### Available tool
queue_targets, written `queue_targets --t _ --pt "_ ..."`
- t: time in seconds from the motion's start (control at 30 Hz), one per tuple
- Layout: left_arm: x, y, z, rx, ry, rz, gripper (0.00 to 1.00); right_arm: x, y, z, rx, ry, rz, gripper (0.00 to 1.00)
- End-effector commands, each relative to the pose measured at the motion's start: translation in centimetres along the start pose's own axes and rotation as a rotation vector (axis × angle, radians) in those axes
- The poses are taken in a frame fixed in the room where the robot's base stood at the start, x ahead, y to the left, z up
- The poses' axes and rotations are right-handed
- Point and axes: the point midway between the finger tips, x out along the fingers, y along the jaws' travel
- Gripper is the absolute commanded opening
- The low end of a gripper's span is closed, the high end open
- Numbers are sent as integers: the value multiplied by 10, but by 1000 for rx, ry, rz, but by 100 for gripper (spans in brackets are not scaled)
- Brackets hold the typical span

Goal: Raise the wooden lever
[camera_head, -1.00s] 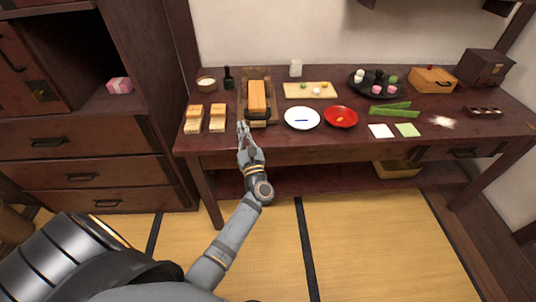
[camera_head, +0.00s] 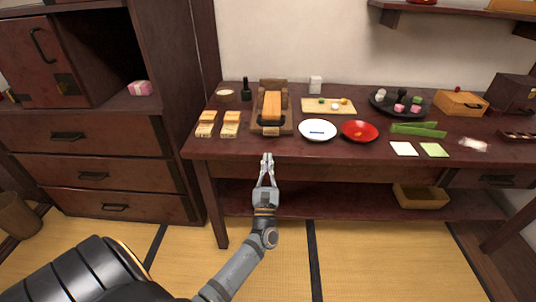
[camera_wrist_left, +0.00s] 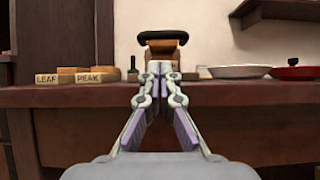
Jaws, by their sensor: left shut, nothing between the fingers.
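The wooden lever (camera_head: 272,104) is an orange-brown wooden bar on a darker wooden stand (camera_head: 285,128) at the left-middle of the table, with a black handle at its near end. In the left wrist view the black handle (camera_wrist_left: 163,37) shows straight ahead, above the fingertips. My left gripper (camera_head: 267,157) is shut and empty, just in front of the table's front edge. It is lined up with the lever and apart from it. Its fingertips (camera_wrist_left: 160,67) hide part of the stand in the wrist view. My right gripper is not in view.
Labelled wooden blocks (camera_head: 206,124) stand left of the stand. A white plate (camera_head: 318,136) and a red plate (camera_head: 360,138) are on its right. A dark bottle (camera_head: 246,91) stands behind left. The table's front edge (camera_head: 330,159) lies just beyond my gripper.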

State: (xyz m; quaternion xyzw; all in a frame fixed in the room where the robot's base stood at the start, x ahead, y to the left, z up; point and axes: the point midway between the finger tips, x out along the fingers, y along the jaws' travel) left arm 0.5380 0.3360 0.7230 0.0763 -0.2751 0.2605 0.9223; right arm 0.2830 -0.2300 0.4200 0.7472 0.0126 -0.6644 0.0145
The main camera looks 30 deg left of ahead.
Motion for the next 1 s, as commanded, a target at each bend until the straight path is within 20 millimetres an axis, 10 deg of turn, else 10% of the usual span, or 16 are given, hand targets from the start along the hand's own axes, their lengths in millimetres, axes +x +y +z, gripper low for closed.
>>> queue_targets --t 0.4,1.0 --pt "73 0 1 0 -2 0 0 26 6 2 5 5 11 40" --pt "82 0 2 1 3 0 0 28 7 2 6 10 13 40"
